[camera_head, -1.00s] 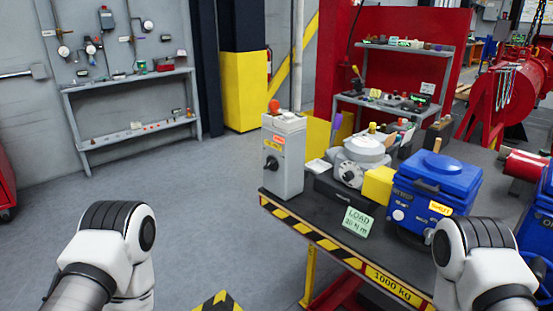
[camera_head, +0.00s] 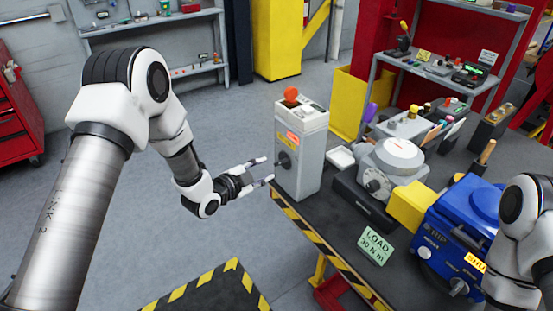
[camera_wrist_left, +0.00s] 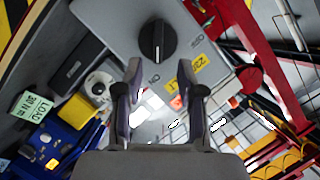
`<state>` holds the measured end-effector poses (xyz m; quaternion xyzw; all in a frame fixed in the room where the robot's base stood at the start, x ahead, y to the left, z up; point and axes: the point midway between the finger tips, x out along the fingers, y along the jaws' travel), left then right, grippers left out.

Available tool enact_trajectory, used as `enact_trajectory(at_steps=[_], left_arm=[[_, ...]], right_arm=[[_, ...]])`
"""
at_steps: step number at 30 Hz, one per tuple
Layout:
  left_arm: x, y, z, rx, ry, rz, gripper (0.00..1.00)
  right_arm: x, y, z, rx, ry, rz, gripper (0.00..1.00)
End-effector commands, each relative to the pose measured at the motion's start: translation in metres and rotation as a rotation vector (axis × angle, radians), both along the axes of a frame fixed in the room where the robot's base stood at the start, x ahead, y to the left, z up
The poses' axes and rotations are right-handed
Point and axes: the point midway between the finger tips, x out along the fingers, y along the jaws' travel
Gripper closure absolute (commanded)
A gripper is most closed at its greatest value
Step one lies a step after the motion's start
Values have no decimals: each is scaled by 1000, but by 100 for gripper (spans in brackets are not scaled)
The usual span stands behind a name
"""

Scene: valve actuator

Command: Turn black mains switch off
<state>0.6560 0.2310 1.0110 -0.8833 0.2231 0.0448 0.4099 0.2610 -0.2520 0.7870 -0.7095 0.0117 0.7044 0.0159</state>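The black mains switch (camera_head: 283,159) is a round knob with a pale pointer line on the front of a grey box (camera_head: 312,165) at the table's left end. In the left wrist view the knob (camera_wrist_left: 157,41) is close ahead, just beyond and between the fingertips. My left gripper (camera_head: 266,169) is open and empty in front of the knob, its fingers pointing at it; it also shows in the left wrist view (camera_wrist_left: 160,70). They look apart from the knob. My right arm shows at the right edge; its gripper is out of the picture.
A red knob (camera_head: 291,93) tops the grey box. A grey round actuator (camera_head: 391,160), a yellow block (camera_head: 411,206), a blue case (camera_head: 455,230) and a green LOAD sign (camera_head: 376,245) crowd the table.

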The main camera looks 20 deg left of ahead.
Motion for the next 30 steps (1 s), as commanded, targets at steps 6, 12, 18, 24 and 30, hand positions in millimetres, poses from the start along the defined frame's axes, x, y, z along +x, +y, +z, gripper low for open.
enact_trajectory(at_steps=[6,12,18,24,30], left_arm=[[37,-15,-10,3,1,-1,61],[49,-20,-15,1,1,0,61],[49,-20,-16,0,2,0,76],[49,-20,-16,0,3,0,100],[49,-20,-16,-4,6,0,100]], right_arm=[[1,0,14,0,-2,0,60],[1,0,16,0,-2,0,60],[1,0,15,0,-2,0,60],[1,0,15,0,-2,0,60],[1,0,15,0,-2,0,60]])
